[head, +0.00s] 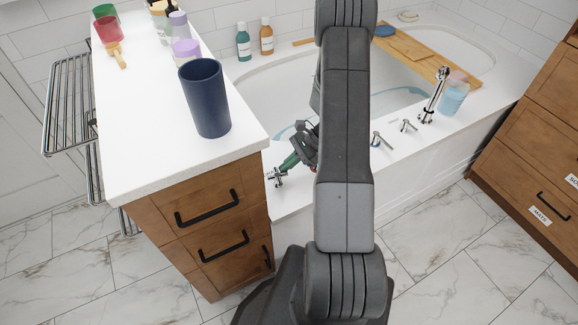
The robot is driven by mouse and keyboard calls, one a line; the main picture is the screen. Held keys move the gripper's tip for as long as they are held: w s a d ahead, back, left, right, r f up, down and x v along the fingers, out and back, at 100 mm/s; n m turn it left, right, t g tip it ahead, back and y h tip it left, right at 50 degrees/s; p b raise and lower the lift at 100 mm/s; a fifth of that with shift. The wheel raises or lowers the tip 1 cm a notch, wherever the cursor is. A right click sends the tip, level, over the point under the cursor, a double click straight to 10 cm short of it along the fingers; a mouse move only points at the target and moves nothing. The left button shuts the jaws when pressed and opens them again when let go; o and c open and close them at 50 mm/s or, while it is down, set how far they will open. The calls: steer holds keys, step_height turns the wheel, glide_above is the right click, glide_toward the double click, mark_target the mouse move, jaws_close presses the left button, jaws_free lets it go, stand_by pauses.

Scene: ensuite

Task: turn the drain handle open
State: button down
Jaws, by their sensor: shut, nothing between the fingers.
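Chrome fittings stand on the near rim of the bathtub (300,195). One cross-shaped chrome handle (277,178) is at the left, close to the counter corner. Two lever handles, one nearer (380,139) and one farther (407,125), stand right of my arm. No label shows which is the drain handle. My gripper (301,150) is over the near side of the tub, above and right of the left handle, partly hidden by my arm. Its fingers look shut and empty. A green part beside it reaches toward the left handle; contact is unclear.
A tall chrome spout (435,95) and a blue-filled cup (454,96) stand at the right of the rim. A wooden bath tray (425,60) spans the tub. A white counter (150,130) with a dark blue cup (205,98) stands close left. A wooden cabinet (525,150) is right.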

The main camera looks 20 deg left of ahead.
steer(key=shift+a+n+g+h, duration=0.25)
steer(key=shift+n+g+h, duration=0.15)
steer(key=shift+n, duration=0.2)
stand_by(0.3)
